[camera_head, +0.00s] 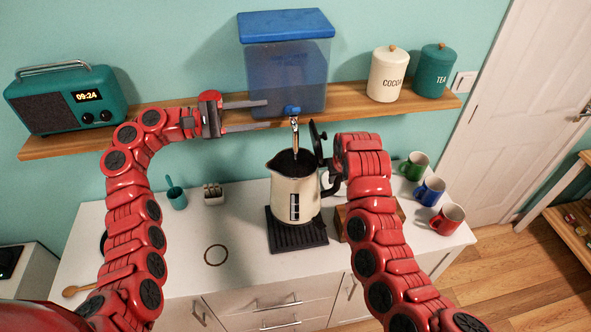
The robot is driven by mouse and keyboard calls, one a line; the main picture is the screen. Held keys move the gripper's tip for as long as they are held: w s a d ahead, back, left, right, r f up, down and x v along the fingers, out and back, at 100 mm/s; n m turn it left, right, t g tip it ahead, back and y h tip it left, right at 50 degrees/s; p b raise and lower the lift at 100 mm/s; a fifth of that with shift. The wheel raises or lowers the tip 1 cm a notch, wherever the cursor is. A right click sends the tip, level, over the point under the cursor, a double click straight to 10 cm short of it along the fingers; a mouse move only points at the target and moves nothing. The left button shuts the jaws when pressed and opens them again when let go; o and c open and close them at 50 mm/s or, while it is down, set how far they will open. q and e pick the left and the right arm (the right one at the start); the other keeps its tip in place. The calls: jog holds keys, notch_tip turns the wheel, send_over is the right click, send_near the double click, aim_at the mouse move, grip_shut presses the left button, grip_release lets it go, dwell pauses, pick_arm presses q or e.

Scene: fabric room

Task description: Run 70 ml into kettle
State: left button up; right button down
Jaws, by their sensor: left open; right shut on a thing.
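A cream kettle (293,197) with a level window stands upright under the tap, over a black ridged tray (297,236); I cannot tell if it touches the tray. Its black lid (318,143) is tipped open. A blue water tank (285,70) sits on the wooden shelf, and its tap (294,114) with a blue knob points down over the kettle's mouth. My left gripper (256,116) is open, its fingers just left of the tap knob. My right gripper (335,178) is shut on the kettle's black handle, its fingers mostly hidden. The water level is too small to read.
A teal radio (67,99) stands at the shelf's left, cocoa (389,75) and tea (434,72) canisters at its right. Green, blue and red mugs (447,219) stand right of my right arm.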

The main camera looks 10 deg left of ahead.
jog(key=shift+r, duration=0.1)
dwell(0.6)
jog(key=d, duration=0.9)
jog(key=shift+d, duration=0.35)
pick_arm(q)
jog(key=shift+o, duration=0.2)
pick_arm(e)
jog(key=shift+s, duration=0.1)
